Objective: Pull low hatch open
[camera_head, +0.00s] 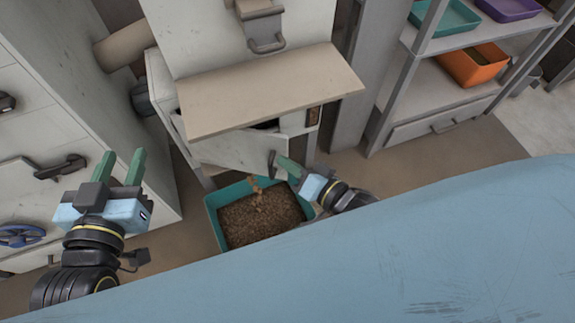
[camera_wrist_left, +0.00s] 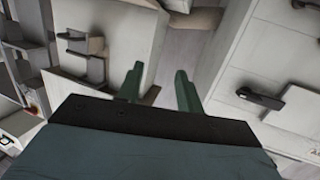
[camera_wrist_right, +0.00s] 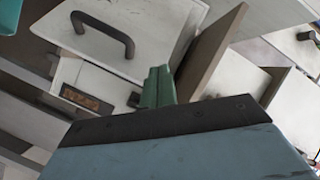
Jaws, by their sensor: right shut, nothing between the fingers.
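The low hatch (camera_head: 235,151) is a pale panel under the beige shelf of the bagger. It stands ajar, at an angle to its frame, with a dark gap along its top right. Its dark bar handle (camera_head: 271,163) also shows in the right wrist view (camera_wrist_right: 128,42). My right gripper (camera_head: 288,163) is shut and empty, close beside the handle in the head view; the right wrist view shows its fingers (camera_wrist_right: 158,84) together and apart from the bar. My left gripper (camera_head: 122,167) is open and empty, left of the bagger; its fingers show spread in the left wrist view (camera_wrist_left: 158,82).
A teal bin (camera_head: 214,203) of brown pellets stands on the floor below the hatch, with a small heap of pellets on top. The beige shelf (camera_head: 270,88) juts out above the hatch. A grey cabinet (camera_head: 85,110) stands left; a rack (camera_head: 440,95) with trays stands right.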

